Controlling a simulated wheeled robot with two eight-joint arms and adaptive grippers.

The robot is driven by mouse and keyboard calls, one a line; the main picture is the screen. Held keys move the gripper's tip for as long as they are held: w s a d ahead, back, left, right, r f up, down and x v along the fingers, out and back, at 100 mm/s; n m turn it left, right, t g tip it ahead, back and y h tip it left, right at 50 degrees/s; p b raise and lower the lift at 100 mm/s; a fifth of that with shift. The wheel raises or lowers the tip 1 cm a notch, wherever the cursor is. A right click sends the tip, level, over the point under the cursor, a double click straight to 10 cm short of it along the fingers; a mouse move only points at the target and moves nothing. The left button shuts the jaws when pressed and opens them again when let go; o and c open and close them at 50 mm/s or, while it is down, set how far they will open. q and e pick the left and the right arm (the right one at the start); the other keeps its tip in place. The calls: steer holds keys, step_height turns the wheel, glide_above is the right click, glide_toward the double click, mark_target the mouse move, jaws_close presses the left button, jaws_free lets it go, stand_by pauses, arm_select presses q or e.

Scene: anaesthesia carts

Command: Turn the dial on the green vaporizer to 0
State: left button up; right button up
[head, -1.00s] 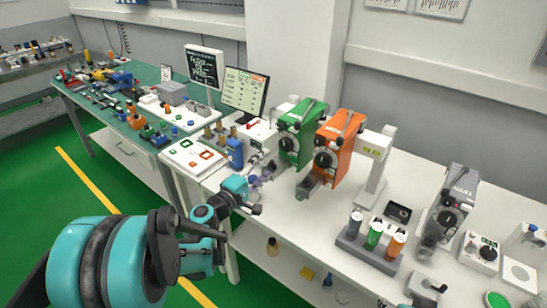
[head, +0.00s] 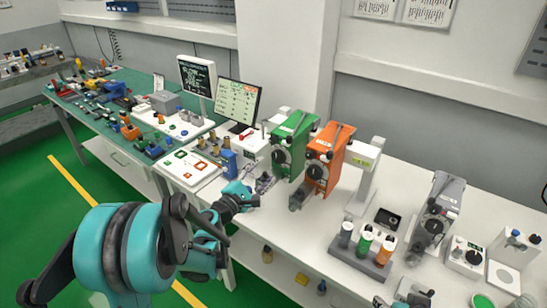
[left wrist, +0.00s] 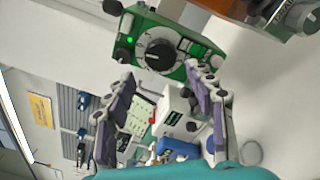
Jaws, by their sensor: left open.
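The green vaporizer (head: 296,140) stands on the white bench, left of the orange one. Its round black dial (head: 282,157) faces my left arm. In the left wrist view the green vaporizer (left wrist: 185,72) is at the top, tilted, with its dial (left wrist: 159,50) just beyond the fingertips. The dial's marks are too small to read. My left gripper (head: 265,184) is open and empty, in front of and a little below the dial, apart from it. In the left wrist view its purple-padded fingers (left wrist: 160,76) are spread wide. Part of my right gripper (head: 412,298) shows at the bottom edge; its jaws are unclear.
The orange vaporizer (head: 324,155) stands close on the right. A grey vaporizer (head: 436,205) and a rack of bottles (head: 352,252) are farther right. A blue block (head: 229,162), a white box (head: 247,143) and a monitor (head: 238,104) stand left and behind.

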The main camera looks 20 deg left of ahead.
mark_target(277, 159)
arm_select(q)
steer(key=b+x, duration=0.1)
steer(key=x, duration=0.6)
steer(key=shift+w+d, duration=0.1)
steer(key=shift+w, duration=0.2)
steer(key=c, duration=0.9)
